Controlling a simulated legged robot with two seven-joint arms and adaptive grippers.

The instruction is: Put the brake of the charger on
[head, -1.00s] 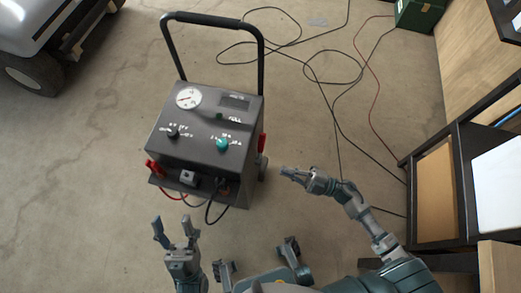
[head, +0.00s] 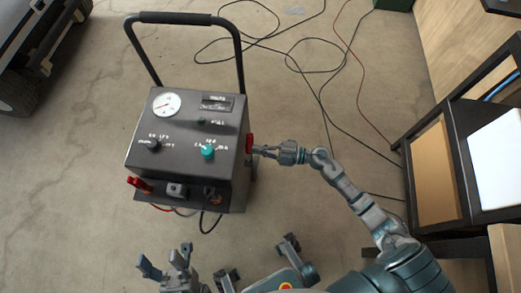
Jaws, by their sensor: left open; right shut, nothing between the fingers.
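The charger (head: 190,137) is a dark grey box on the floor, with a round dial, a teal knob and a tall black push handle (head: 182,19). A red part (head: 249,143) sits on its right side; I cannot tell if this is the brake lever. My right gripper (head: 257,149) is shut and empty, its tips at or very close to this red part; contact is unclear. My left gripper (head: 164,258) is open and empty, in front of the charger and below it in the picture. The charger's wheels are mostly hidden.
A red clamp (head: 139,184) and cables hang at the charger's front. Black and red cables (head: 318,88) lie loose on the floor behind and to the right. A shelf unit (head: 435,170) stands at the right. A vehicle (head: 35,45) is at the upper left. The floor left of the charger is clear.

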